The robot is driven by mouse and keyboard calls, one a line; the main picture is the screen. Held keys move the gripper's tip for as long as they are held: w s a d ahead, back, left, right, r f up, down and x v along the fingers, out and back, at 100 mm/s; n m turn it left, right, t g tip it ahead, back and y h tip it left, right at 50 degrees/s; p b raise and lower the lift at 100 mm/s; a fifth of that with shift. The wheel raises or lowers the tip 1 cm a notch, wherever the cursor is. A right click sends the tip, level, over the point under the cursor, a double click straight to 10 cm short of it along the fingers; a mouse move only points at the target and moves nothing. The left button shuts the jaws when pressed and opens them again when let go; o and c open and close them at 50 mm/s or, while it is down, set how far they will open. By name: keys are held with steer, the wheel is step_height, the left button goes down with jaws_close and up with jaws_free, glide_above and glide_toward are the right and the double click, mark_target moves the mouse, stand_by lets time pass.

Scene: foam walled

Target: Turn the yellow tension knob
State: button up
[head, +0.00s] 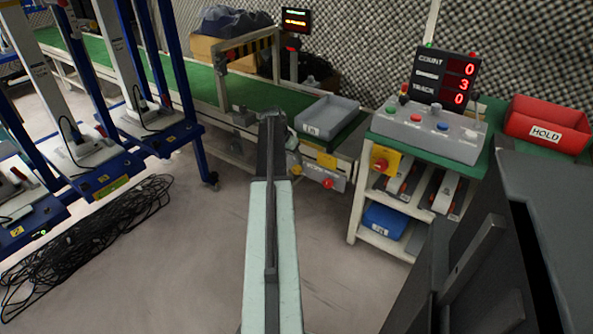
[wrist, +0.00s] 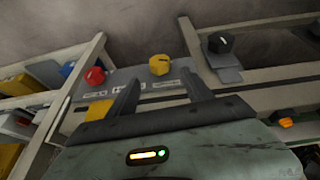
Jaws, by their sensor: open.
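The yellow knob (wrist: 160,64) sits on a grey panel in the wrist view, with a small label beside it. It also shows in the head view (head: 296,170) on the panel at the conveyor's end, partly beside my arm. My gripper (wrist: 158,50) is open and empty in the wrist view. Its two fingers appear on either side of the yellow knob in the picture, but I cannot tell how far away the knob is. In the head view my gripper (head: 271,117) is at the far end of my arm, its jaws hard to make out.
A red knob (wrist: 95,76) is left of the yellow one, on the same panel. A black knob (wrist: 220,43) sits on a bracket to the right. A grey tray (head: 327,117) is on the conveyor. A control box (head: 428,130) stands on the right bench. Cables (head: 90,235) lie at left.

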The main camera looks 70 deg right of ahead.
mark_target(296, 167)
steer(key=b+x, duration=0.6)
steer(key=x, duration=0.1)
steer(key=shift+f+b, duration=0.1)
steer(key=shift+b, duration=0.3)
steer(key=shift+d+f+b, duration=0.15)
steer(key=shift+f+b, duration=0.15)
steer(key=shift+f, duration=0.05)
steer(key=shift+r, duration=0.1)
steer(key=shift+s, duration=0.1)
jaws_close()
